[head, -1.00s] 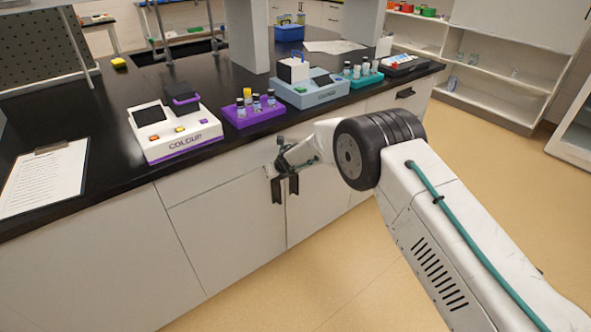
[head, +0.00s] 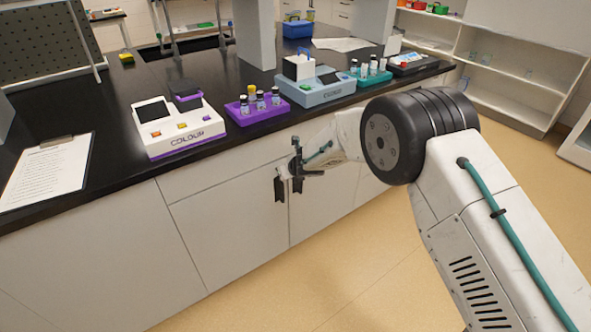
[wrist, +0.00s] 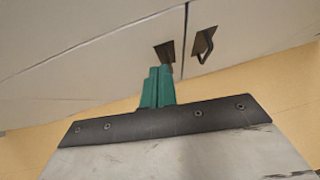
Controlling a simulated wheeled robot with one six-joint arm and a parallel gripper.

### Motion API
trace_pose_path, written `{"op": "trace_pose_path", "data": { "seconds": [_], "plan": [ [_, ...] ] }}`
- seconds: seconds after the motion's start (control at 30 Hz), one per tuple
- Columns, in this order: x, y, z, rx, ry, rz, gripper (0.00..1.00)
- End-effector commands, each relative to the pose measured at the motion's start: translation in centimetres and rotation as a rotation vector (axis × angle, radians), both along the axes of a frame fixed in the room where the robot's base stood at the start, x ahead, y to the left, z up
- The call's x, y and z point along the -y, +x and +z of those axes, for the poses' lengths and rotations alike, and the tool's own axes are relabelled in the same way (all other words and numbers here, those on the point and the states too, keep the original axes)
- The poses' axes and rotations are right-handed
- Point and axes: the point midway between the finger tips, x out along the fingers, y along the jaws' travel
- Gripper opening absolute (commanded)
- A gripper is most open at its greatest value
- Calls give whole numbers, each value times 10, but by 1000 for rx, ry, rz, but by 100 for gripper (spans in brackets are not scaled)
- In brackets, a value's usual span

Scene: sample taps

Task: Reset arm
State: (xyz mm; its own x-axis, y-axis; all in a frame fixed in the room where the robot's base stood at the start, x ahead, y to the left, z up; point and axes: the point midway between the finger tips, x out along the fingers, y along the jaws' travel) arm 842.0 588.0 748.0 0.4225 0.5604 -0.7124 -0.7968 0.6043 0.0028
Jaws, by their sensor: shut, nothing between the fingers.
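My gripper (wrist: 160,76) shows in the wrist view as two teal fingers pressed together with nothing between them. They point toward the white cabinet doors (wrist: 90,65). In the head view my arm reaches from the lower right, and its end is in front of the cabinet doors (head: 240,225), below the black counter's edge. The fingers are too small there to make out clearly. Two dark door handles show just beyond the fingers in the wrist view, a left one (wrist: 165,54) and a right one (wrist: 203,45). I cannot tell the exact gap to them.
On the black counter (head: 115,155) stand a white and purple colour meter (head: 180,138), a purple vial rack (head: 254,113), a blue-grey instrument (head: 322,94) and a teal rack (head: 371,77). A clipboard (head: 48,172) lies at left. Tan floor (head: 290,285) is open in front of the cabinets.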

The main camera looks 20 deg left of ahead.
Motion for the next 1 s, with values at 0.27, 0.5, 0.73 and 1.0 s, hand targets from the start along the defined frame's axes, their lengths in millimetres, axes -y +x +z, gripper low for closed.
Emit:
{"op": "trace_pose_path", "data": {
  "seconds": [0.27,0.5,0.73,1.0],
  "plan": [
    [28,-14,32,0,1,-4,0],
    [38,-20,42,1,0,-2,0],
    [42,-19,40,-52,23,-86,0],
    [114,-32,11,-338,62,-701,0]
  ]
}}
